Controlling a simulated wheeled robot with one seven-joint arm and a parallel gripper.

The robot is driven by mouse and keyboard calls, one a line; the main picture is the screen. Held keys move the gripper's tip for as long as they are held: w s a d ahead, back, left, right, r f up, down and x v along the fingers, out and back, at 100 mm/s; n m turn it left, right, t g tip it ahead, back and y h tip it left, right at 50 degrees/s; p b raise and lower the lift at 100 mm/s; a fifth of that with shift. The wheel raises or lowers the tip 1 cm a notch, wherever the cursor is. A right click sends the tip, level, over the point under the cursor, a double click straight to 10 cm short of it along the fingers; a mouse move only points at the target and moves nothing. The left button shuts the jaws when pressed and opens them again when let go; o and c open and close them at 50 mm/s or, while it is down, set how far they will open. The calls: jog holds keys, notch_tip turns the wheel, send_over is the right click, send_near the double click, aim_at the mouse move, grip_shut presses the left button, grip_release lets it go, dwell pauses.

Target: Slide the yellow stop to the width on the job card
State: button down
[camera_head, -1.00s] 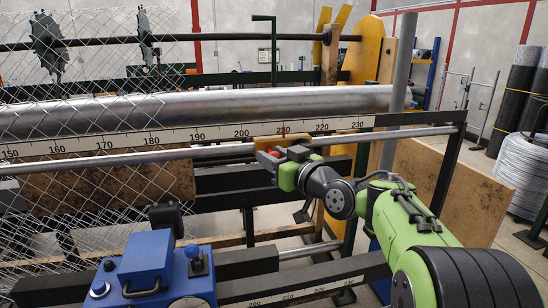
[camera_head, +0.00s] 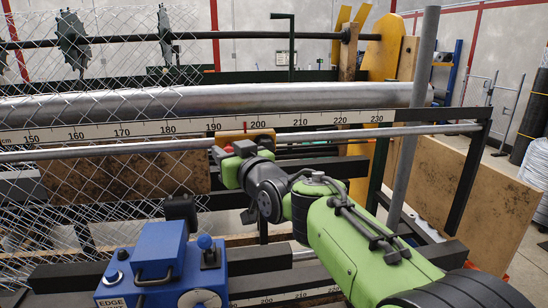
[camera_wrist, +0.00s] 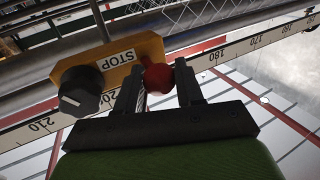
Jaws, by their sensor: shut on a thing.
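The yellow stop (camera_head: 258,134) sits on the rail under the long white scale (camera_head: 330,126) in the head view. Its red pointer (camera_head: 244,129) stands between 190 and 200, nearer 200, at about 197. In the wrist view the stop (camera_wrist: 140,50) shows its STOP label, a black knob (camera_wrist: 80,92) with a white line, and a red ball knob (camera_wrist: 158,79). My gripper (camera_wrist: 157,72) is shut on the red knob, one finger on each side. In the head view my gripper (camera_head: 226,148) partly hides the stop. I cannot see a job card.
Chain-link mesh (camera_head: 110,150) hangs across the left side, its edge near the stop. A blue control box (camera_head: 160,265) with a joystick stands below, left of my arm. A grey upright post (camera_head: 411,120) stands at right.

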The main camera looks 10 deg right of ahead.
jog(key=a+p, duration=0.2)
jog(key=a, duration=2)
jog(key=shift+a+p, duration=0.15)
jog(key=shift+p, duration=0.2)
jog(key=shift+s, duration=0.1)
jog(key=c, duration=0.8)
grip_release()
jog(key=b+v, duration=0.5)
jog(key=v, duration=1)
jog(key=shift+s+d+f, duration=0.1)
jog(key=shift+s+d, duration=0.15)
